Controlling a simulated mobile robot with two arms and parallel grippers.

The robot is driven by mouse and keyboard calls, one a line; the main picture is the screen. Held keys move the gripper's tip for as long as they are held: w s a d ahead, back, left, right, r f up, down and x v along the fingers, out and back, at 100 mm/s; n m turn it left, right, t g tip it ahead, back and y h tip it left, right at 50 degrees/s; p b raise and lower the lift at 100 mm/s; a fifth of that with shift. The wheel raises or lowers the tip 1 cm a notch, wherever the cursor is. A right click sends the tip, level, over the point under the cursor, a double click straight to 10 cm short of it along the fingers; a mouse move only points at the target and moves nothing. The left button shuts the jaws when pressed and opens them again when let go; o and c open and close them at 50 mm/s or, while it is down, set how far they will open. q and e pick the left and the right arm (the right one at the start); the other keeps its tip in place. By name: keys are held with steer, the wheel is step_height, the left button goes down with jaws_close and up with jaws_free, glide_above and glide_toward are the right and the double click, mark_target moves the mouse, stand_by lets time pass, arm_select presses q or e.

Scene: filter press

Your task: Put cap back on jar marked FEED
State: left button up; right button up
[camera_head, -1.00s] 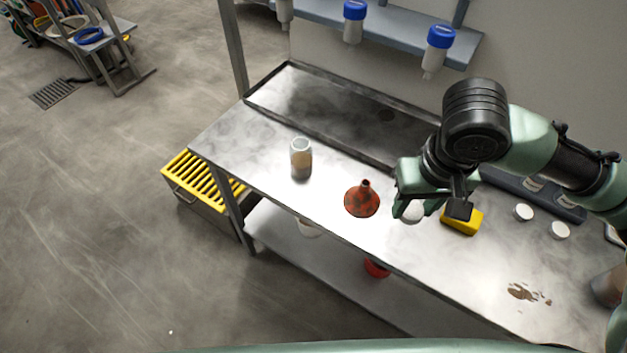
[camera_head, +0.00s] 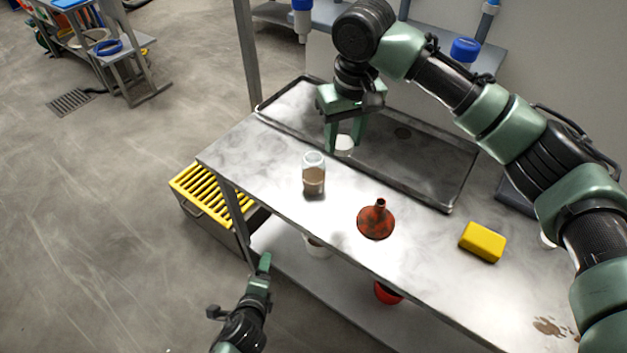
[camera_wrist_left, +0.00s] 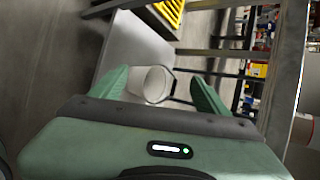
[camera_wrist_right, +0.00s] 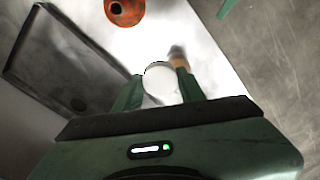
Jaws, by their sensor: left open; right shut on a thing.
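An open glass jar (camera_head: 313,176) with brownish contents stands upright on the steel bench; no label is readable on it. My right gripper (camera_head: 345,143) is shut on a white cap (camera_head: 343,144), above the tray area behind and right of the jar. In the right wrist view the cap (camera_wrist_right: 161,82) sits between the fingers, and the jar (camera_wrist_right: 178,58) shows just beyond it, partly hidden. Cap and jar are apart in the head view. My left gripper (camera_head: 240,287) is open and empty, low in front of the bench.
A rusty red funnel (camera_head: 376,220) stands right of the jar, and a yellow sponge (camera_head: 482,242) lies farther right. A rimmed black-edged tray (camera_head: 447,207) covers the bench back. A white bucket (camera_wrist_left: 150,84) is on the lower shelf. A yellow grate (camera_head: 215,195) is left of the bench.

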arm_select(q)
steer(key=w+d+r+m+t, duration=0.1)
steer(key=w+r+m+t, duration=0.25)
steer(key=r, duration=0.85)
steer(key=m+t+h+b, duration=0.1)
steer(key=m+t+h, duration=0.25)
steer(key=m, duration=1.05)
glide_toward(311, 176)
steer(key=shift+w+a+r+h, duration=0.1)
steer(key=shift+w+r+h, duration=0.05)
steer(key=shift+w+h, duration=0.3)
arm_select(e)
steer(key=w+a+r+n, duration=0.1)
steer(key=w+a+n, duration=0.1)
steer(key=w+a, duration=0.2)
steer(key=shift+w+a+r, duration=0.2)
steer(key=shift+w+a, duration=0.1)
steer(key=shift+a, duration=0.55)
arm_select(q)
steer(key=x, duration=1.2)
steer(key=shift+f, duration=0.25)
jaws_close()
arm_select(e)
steer(key=shift+s+f, duration=0.1)
steer(key=shift+f, duration=2.4)
